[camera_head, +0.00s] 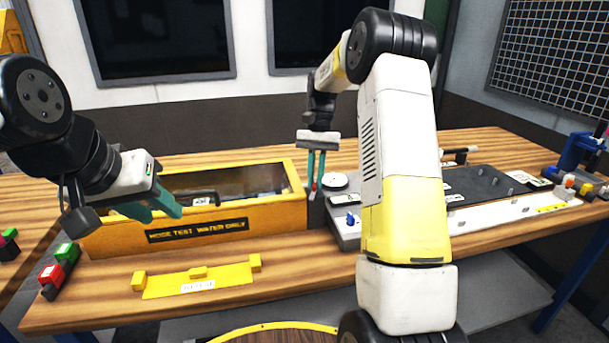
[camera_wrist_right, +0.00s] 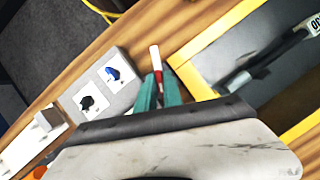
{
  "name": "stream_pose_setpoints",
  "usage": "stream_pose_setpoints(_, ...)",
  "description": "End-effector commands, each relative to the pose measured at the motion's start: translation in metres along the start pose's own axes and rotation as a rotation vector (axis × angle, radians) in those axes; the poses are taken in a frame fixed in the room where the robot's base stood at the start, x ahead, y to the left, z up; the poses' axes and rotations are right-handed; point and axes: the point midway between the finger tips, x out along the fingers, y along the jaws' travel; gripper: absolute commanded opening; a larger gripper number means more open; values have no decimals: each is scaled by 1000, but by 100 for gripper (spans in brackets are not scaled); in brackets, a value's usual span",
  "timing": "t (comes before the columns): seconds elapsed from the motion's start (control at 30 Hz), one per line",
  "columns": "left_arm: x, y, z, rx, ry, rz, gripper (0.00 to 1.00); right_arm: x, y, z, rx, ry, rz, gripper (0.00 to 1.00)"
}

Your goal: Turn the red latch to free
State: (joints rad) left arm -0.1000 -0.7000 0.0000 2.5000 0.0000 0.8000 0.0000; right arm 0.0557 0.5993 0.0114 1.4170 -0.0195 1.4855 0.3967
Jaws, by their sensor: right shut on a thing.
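The red latch (camera_head: 314,187) is a small red piece at the right end of the yellow water box (camera_head: 300,212). In the right wrist view it is a short red lever (camera_wrist_right: 157,68) with a white end, between the teal fingertips. My right gripper (camera_head: 315,182) points down and is shut on it; the fingers hide part of it. My left gripper (camera_head: 165,214) is in front of the yellow box's left part, with its teal fingers apart and nothing visible between them.
A grey panel with a blue knob (camera_head: 351,219) stands just right of the latch; a black knob (camera_wrist_right: 89,103) also shows on it in the wrist view. A yellow bracket (camera_head: 200,279) lies in front of the box. Red and green blocks (camera_head: 52,273) sit at the left edge.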

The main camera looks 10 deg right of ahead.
Motion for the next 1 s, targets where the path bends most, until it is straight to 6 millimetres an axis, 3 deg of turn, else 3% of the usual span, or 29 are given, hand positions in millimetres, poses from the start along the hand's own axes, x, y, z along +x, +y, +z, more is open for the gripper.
stream_pose_setpoints(0.5,0,0,0,0,0,0,36,-1,-3,0,-334,5,138,0)
stream_pose_setpoints(1.0,0,0,0,0,0,0,36,-1,-3,0,-409,6,169,0)
